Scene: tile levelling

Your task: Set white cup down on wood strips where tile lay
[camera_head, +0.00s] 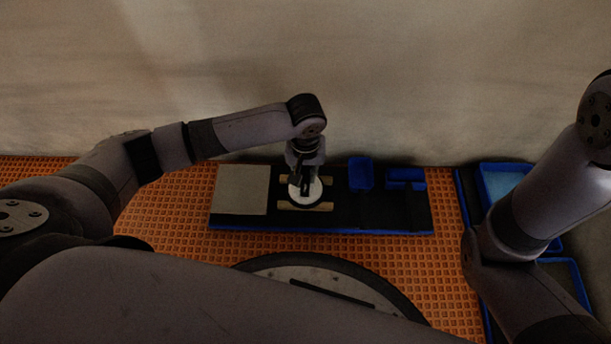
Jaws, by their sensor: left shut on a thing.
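A white cup (314,191) shows as a pale round shape under my left gripper (304,187). My left gripper points down and is shut on the cup, which partly hides behind the fingers. The cup is over the wood strips (306,206), two light bars on the black board; I cannot tell whether it touches them. A grey square tile (242,190) lies flat on the board just left of the strips. My right arm stands at the right of the view, but its gripper is out of sight.
The black board (340,220) has a blue front edge. Blue blocks (361,174) and (405,178) sit on its right part. A blue-rimmed tray (505,180) stands at the right, partly behind my right arm. Orange grid flooring (170,215) surrounds the board; a pale wall is behind.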

